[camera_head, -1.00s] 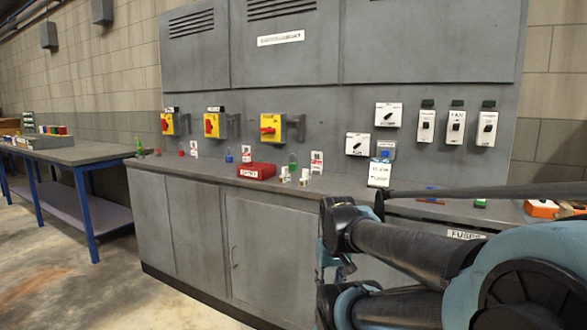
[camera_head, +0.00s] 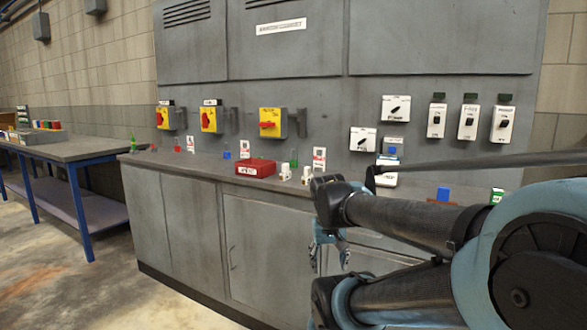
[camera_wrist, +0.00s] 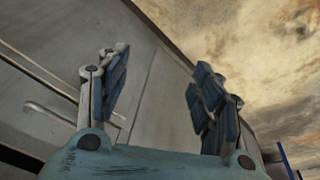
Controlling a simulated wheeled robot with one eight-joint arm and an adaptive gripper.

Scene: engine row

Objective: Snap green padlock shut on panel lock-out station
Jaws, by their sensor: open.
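A small green padlock (camera_head: 293,158) stands on the counter right of the red box. Another small green item (camera_head: 133,144), possibly a padlock, is at the counter's left end. Yellow switch boxes with red handles, one of them here (camera_head: 270,122), sit on the grey panel (camera_head: 340,105) above; I cannot tell which fitting is the lock-out station. My gripper (camera_head: 330,256) hangs in front of the cabinet doors, below the counter top and away from the padlocks. In the wrist view my gripper (camera_wrist: 162,72) has its fingers apart with nothing between them.
A red box (camera_head: 255,168), blue padlock (camera_head: 227,150), red padlock (camera_head: 177,146) and white tags (camera_head: 319,158) stand along the counter (camera_head: 205,163). White switches (camera_head: 436,121) are on the panel's right. A blue-legged bench (camera_head: 75,152) stands left. Floor before the cabinet is clear.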

